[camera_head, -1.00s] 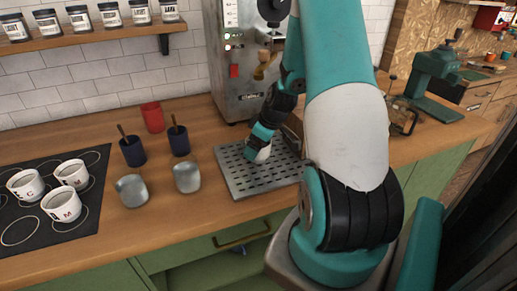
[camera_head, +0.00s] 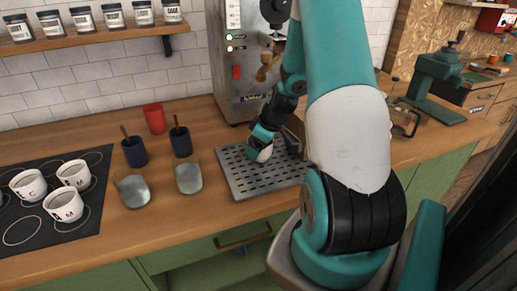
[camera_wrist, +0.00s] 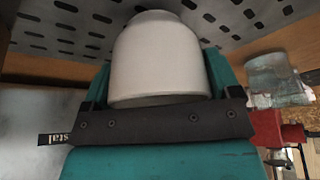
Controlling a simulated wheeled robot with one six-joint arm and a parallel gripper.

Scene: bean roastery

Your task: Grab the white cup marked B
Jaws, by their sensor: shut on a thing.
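My gripper (camera_head: 262,150) is over the perforated metal tray (camera_head: 240,180) in the head view. In the wrist view, my gripper (camera_wrist: 160,100) is shut on a plain white cup (camera_wrist: 160,60), with a teal finger on each side. No letter shows on the cup's visible side, so I cannot confirm a B. The cup is close to the tray (camera_wrist: 75,20); whether it touches is unclear. In the head view, a small white patch of the cup (camera_head: 264,155) shows at the fingers.
White cups (camera_head: 63,206) with letters stand on a dark mat (camera_head: 95,165) at the left. The espresso machine (camera_head: 236,60) rises behind the tray.

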